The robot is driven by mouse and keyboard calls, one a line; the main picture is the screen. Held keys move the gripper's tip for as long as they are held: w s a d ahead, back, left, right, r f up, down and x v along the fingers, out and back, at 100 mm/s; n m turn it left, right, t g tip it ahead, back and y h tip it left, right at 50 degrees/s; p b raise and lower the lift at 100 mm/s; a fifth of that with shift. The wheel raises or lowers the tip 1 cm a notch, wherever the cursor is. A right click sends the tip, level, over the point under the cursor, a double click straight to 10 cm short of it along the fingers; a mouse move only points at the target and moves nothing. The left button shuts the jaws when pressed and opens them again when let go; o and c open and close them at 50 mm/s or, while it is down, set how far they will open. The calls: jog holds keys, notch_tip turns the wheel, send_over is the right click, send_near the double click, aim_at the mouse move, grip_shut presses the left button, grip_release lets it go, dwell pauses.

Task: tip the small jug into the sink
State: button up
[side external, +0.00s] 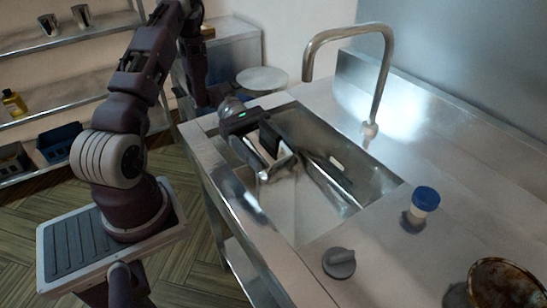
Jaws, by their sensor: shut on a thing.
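My gripper (272,153) is over the left part of the sink (312,222), low within its opening. It is shut on the small jug (275,168), a shiny metal vessel that is partly hidden by the fingers. The jug looks tilted, but I cannot tell its exact angle or whether anything is coming out of it. The sink is a rectangular steel basin set in the counter.
A tall curved faucet (379,80) stands behind the sink. A blue-capped container (423,203), a grey knob-like object (339,262) and a brown pan (503,285) are on the counter to the right. A round pale plate (262,79) is behind my gripper.

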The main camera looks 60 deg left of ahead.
aim_at(261, 135)
jog(key=a+h, duration=0.1)
jog(key=r+h, duration=0.1)
jog(key=h, duration=0.1)
jog(key=shift+a+r, duration=0.2)
jog(key=shift+a, duration=0.2)
jog(key=shift+s+a+r+h, duration=0.1)
jog(key=shift+a+r+h, duration=0.15)
jog(key=shift+a+h, duration=0.4)
jog(key=shift+s+a+r+h, duration=0.1)
jog(key=shift+a+r+h, duration=0.2)
jog(key=shift+h, duration=0.55)
jog(key=shift+w, duration=0.1)
